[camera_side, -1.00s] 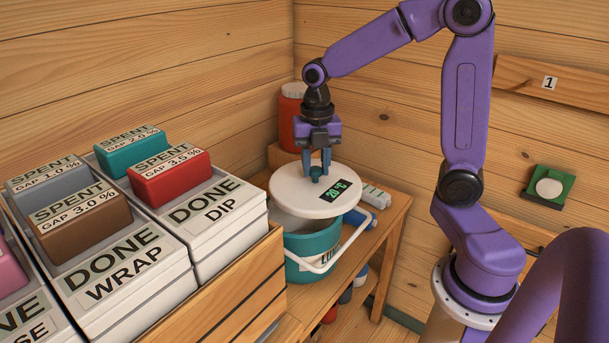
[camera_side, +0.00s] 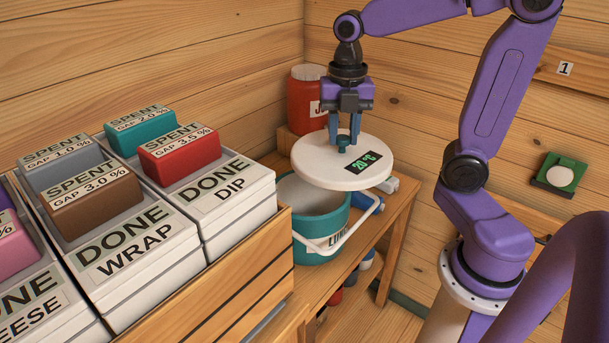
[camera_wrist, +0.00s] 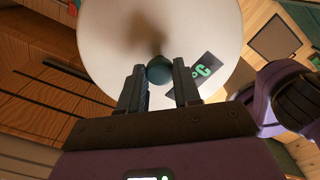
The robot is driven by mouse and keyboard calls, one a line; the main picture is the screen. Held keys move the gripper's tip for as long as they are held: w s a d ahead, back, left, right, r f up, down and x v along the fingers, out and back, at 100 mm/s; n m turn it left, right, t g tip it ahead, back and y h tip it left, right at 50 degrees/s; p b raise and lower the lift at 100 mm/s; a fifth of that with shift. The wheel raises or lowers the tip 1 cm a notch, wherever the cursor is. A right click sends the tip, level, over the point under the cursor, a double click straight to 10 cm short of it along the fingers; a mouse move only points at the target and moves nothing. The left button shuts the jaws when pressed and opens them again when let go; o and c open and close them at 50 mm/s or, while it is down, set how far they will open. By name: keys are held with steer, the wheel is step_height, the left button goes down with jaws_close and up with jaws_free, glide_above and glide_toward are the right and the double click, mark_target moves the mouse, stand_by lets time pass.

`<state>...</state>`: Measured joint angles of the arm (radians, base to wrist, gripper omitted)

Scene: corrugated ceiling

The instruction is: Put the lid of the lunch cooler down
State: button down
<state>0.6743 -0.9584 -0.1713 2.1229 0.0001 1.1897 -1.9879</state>
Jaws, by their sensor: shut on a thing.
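The lid (camera_side: 316,168) is a white round disc with a teal knob (camera_side: 343,149) and a dark display reading 20 °C in green. My gripper (camera_side: 342,136) is shut on the knob and holds the lid, roughly level, above and to the right of the cooler's mouth. In the wrist view the lid (camera_wrist: 200,30) fills the top middle, with the knob (camera_wrist: 160,70) between the fingers. The lunch cooler (camera_side: 312,253) is a teal tub with a white handle, on a wooden shelf. Its mouth is partly uncovered on the left; the lid hides the rest.
A red jar (camera_side: 306,100) stands behind the cooler in the corner. Small items, one blue (camera_side: 364,200), lie right of the cooler under the lid's edge. A wooden crate with white DONE boxes (camera_side: 225,190) stands close at left. Bare shelf (camera_side: 388,232) shows at the right.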

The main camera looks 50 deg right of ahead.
steer(key=w+d+f+m, duration=0.2)
steer(key=w+d, duration=0.1)
steer(key=w, duration=0.5)
steer(key=w+d+f+m, duration=0.1)
steer(key=w+d+m, duration=0.15)
steer(key=w, duration=0.55)
steer(key=w+d+f+m, duration=0.1)
steer(key=w+d+f, duration=0.15)
steer(key=w, duration=0.55)
steer(key=w+d+f+m, duration=0.3)
steer(key=w+d+f, duration=0.2)
steer(key=d+f, duration=0.3)
steer(key=shift+n, duration=0.25)
steer(key=f, duration=1.1)
steer(key=d+f, duration=0.1)
steer(key=f, duration=0.4)
steer(key=shift+w+d+f, duration=0.1)
steer(key=shift+w+f, duration=0.1)
steer(key=shift+f, duration=0.15)
steer(key=c, duration=0.8)
jaws_free()
